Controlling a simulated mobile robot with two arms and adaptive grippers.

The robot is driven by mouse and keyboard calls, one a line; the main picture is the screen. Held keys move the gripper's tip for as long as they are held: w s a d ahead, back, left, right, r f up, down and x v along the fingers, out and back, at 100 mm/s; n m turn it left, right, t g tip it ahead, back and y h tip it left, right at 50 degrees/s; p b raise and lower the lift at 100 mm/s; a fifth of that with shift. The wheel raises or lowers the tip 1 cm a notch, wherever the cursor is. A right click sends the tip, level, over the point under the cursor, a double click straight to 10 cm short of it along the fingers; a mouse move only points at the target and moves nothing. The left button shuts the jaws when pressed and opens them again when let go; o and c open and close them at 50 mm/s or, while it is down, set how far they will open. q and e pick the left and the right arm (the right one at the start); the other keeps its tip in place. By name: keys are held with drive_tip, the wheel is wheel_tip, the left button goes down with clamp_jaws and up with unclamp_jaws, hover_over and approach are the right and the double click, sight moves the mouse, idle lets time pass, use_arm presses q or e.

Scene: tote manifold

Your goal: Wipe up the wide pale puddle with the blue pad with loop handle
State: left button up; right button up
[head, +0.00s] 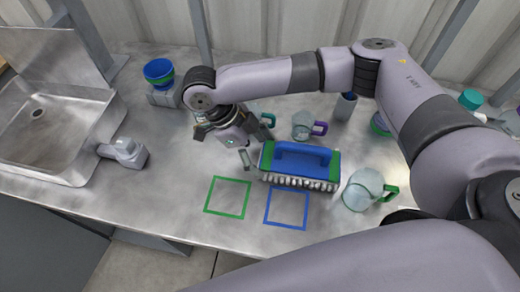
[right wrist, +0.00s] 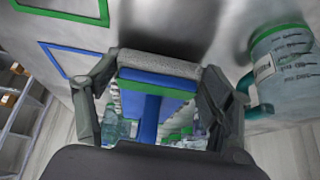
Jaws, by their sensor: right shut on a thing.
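The blue pad with loop handle (head: 298,164) is in the middle of the counter in the head view. It has green ends, a raised blue handle and a grey fringed underside facing the front. My right gripper (head: 256,143) is at its left end. In the right wrist view the pad (right wrist: 158,82) sits between the two fingers of my right gripper (right wrist: 157,100), which is shut on it. I cannot tell whether the fringe touches the steel. I cannot clearly pick out the pale puddle against the shiny counter. My left gripper is not in view.
A green outlined square (head: 228,197) and a blue one (head: 287,208) mark the counter in front. A clear jug with green handle (head: 362,190) stands close right of the pad. A purple-handled cup (head: 303,125) is behind it.

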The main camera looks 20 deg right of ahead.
drive_tip(key=shift+f, duration=0.55)
